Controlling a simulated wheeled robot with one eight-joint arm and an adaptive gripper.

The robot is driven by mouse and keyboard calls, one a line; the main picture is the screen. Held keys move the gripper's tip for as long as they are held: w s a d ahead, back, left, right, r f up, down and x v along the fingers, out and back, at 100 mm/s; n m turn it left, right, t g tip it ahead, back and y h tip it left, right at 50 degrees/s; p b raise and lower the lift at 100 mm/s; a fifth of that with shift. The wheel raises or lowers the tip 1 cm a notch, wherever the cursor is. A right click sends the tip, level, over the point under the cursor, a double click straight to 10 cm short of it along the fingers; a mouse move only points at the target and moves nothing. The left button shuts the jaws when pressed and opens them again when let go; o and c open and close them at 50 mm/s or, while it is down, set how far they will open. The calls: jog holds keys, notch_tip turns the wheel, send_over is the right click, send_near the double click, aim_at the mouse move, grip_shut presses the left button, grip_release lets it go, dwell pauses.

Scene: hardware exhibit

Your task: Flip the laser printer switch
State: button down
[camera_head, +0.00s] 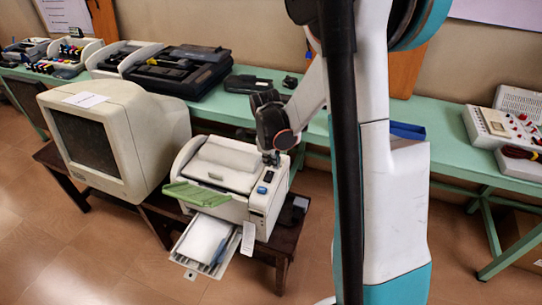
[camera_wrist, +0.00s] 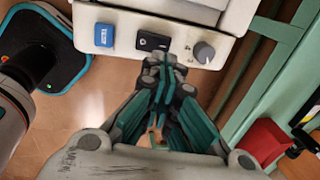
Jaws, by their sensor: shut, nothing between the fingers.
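The white laser printer (camera_head: 222,168) stands on a low dark table, with its paper tray pulled out at the front. In the wrist view, its panel (camera_wrist: 172,23) carries a blue square button (camera_wrist: 104,35), a black rocker switch (camera_wrist: 153,42) and a grey knob (camera_wrist: 204,52) in a row. My gripper (camera_wrist: 163,62) is shut and empty, its fingertips right at the lower edge of the black switch. Whether they touch it I cannot tell. In the head view, my gripper (camera_head: 271,158) is over the printer's right rear side, and the black switch (camera_head: 268,176) shows just in front of it.
A bulky beige monitor (camera_head: 150,128) stands left of the printer on the dark table (camera_head: 285,245). A green bench (camera_head: 310,122) along the wall holds several devices. In the wrist view, a red object (camera_wrist: 262,142) lies at the lower right. Open floor lies in front.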

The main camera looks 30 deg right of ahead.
aim_at(274, 173)
jog(key=f, duration=0.1)
jog(key=f+b, duration=0.1)
jog(key=f, duration=0.2)
jog(key=shift+w+d+f+b, duration=0.3)
jog(key=shift+d+f, duration=0.1)
jog(key=shift+w+d+f+g+y+b, duration=0.2)
jog(key=shift+d+f+g+y+b, duration=0.1)
jog(key=shift+f+g+y, duration=0.35)
jog(key=shift+w+d, duration=0.1)
jog(key=shift+d, duration=0.05)
jog(key=shift+s, duration=0.2)
jog(key=shift+s+a, duration=0.35)
jog(key=shift+a, duration=0.15)
notch_tip(274, 173, up, 14)
jog(key=w+d+p, duration=0.2)
jog(key=p, duration=0.3)
jog(key=shift+w+d, duration=0.25)
jog(key=shift+d, duration=0.1)
